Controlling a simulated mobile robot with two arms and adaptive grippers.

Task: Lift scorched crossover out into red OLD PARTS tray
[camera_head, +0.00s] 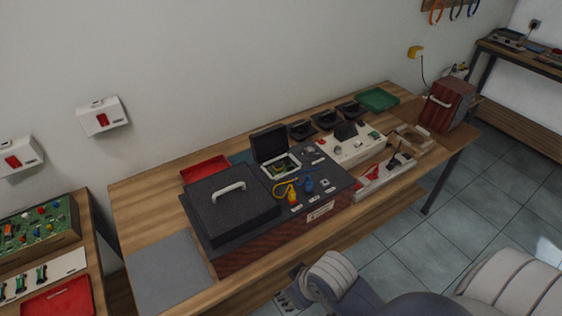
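A dark speaker cabinet (235,257) lies on the wooden bench. Its small hatch (270,143) stands raised behind a white-rimmed opening (282,166). A small greenish part, perhaps the crossover (281,168), shows inside; scorching is too small to make out. A yellow cable with yellow and blue plugs (292,192) lies beside the opening. A red tray (205,168) sits behind the cabinet, partly hidden; I read no lettering on it. My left gripper (287,299) seems to be the dark part below the bench's front edge, mostly cut off. My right gripper is not in view.
A handled black panel (232,205) covers the cabinet's left part. A grey mat (168,272) lies at left. Black bins (325,120), a green tray (377,98) and a white device (349,142) stand at right. Another red tray (60,300) is on the left bench.

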